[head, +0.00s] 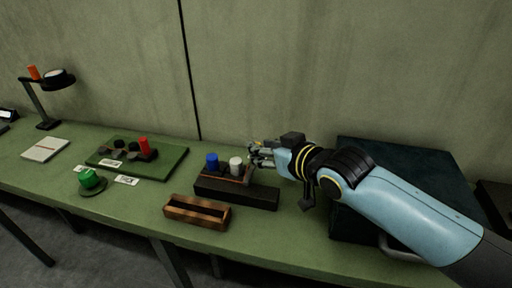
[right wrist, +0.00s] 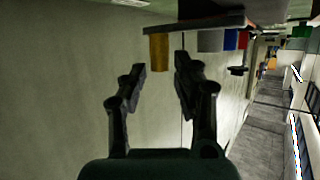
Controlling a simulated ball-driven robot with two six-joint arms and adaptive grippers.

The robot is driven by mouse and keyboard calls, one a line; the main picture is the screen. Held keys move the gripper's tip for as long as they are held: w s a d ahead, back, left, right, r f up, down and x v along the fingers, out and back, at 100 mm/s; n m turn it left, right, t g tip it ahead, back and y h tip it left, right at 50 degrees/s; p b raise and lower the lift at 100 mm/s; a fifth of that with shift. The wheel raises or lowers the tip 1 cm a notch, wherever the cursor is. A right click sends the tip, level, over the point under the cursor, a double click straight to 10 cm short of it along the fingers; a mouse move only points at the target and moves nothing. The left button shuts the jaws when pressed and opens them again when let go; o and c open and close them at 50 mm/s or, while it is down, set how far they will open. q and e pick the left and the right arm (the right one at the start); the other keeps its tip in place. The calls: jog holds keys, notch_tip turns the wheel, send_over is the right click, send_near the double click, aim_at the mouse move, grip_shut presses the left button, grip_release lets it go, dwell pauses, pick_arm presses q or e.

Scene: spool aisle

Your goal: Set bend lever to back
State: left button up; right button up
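A dark block (head: 236,193) on the green bench bears a raised strip with a blue knob (head: 212,161) and a white knob (head: 236,166). In the right wrist view a yellow knob (right wrist: 159,52) shows beside a grey-looking knob (right wrist: 211,41) and a blue knob (right wrist: 230,40). I cannot tell which knob is the bend lever. My right gripper (head: 257,153) is at the right end of the block, just right of the white knob. In the wrist view its fingers (right wrist: 159,82) are apart and empty, with the yellow knob just beyond the tips. My left gripper is out of view.
A brown wooden slotted box (head: 197,211) lies in front of the block. Left are a green board (head: 165,164) with a red knob (head: 144,147), a green button (head: 89,179) and a lamp (head: 56,80). A dark case (head: 400,160) stands right, behind my arm.

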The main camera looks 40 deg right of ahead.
jog(key=x, duration=0.2)
jog(key=shift+w+f, duration=0.15)
jog(key=shift+w, duration=0.3)
jog(key=shift+w+f, duration=0.1)
jog(key=c, duration=0.5)
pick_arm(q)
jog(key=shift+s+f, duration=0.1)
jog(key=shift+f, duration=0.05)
pick_arm(e)
grip_shut()
